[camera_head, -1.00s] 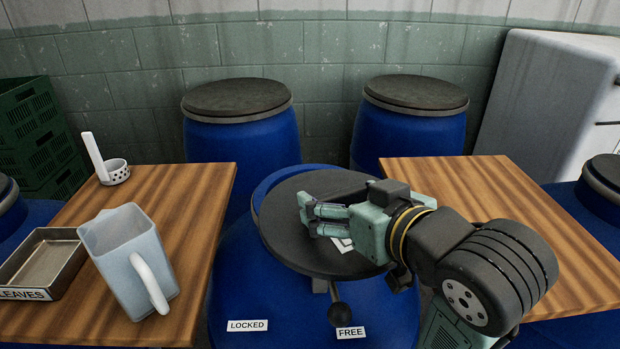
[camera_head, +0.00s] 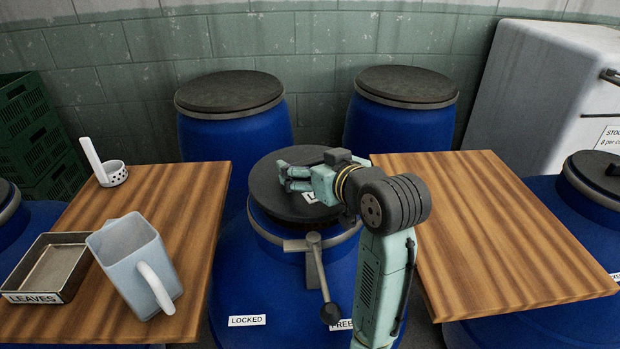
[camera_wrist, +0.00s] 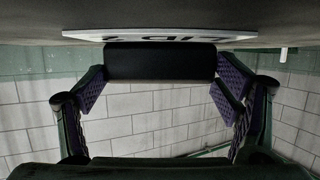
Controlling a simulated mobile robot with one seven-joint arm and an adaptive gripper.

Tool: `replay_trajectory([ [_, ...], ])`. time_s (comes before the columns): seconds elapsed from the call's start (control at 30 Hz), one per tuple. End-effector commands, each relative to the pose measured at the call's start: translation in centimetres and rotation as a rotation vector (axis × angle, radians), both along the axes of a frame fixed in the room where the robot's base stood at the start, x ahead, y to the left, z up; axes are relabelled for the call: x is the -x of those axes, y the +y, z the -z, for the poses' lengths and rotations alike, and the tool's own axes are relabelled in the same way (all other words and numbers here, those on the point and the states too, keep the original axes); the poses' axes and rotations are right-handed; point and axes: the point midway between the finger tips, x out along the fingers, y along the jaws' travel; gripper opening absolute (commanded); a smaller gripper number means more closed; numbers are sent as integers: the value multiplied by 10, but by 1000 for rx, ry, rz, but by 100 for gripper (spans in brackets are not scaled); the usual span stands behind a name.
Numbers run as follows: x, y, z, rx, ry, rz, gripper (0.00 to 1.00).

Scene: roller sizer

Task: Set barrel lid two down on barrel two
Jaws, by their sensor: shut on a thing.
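The black round barrel lid two (camera_head: 268,196) is over barrel two (camera_head: 262,285), the blue barrel in the middle. It sits a little toward the back, and a blue band of the barrel top shows in front of it. I cannot tell whether it touches the barrel. My gripper (camera_head: 290,180) reaches across the lid from the right. In the wrist view, my gripper (camera_wrist: 163,85) is shut on the lid's black handle (camera_wrist: 160,62), below the upside-down lid label (camera_wrist: 160,36). A grey clamp ring with a lever (camera_head: 316,262) is around the barrel top.
Wooden tables stand left (camera_head: 190,215) and right (camera_head: 490,220) of the barrel. A pitcher (camera_head: 125,262), a LEAVES tray (camera_head: 70,283) and a white strainer (camera_head: 110,176) are on the left one; the right one is bare. Two lidded barrels (camera_head: 235,135) (camera_head: 400,130) stand behind.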

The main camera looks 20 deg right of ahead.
Motion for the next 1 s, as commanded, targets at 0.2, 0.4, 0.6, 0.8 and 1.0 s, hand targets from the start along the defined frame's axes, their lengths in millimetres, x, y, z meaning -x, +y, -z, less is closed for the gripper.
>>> replay_trajectory([
  [0.2,-12,-1,21,1,-1,1,42],
  [0.4,-11,-1,38,1,-2,0,42],
  [0.6,-11,-1,35,1,-2,0,42],
  [0.8,-11,-1,41,-1,-2,-1,42],
  [1.0,-11,-1,47,0,-2,0,42],
])
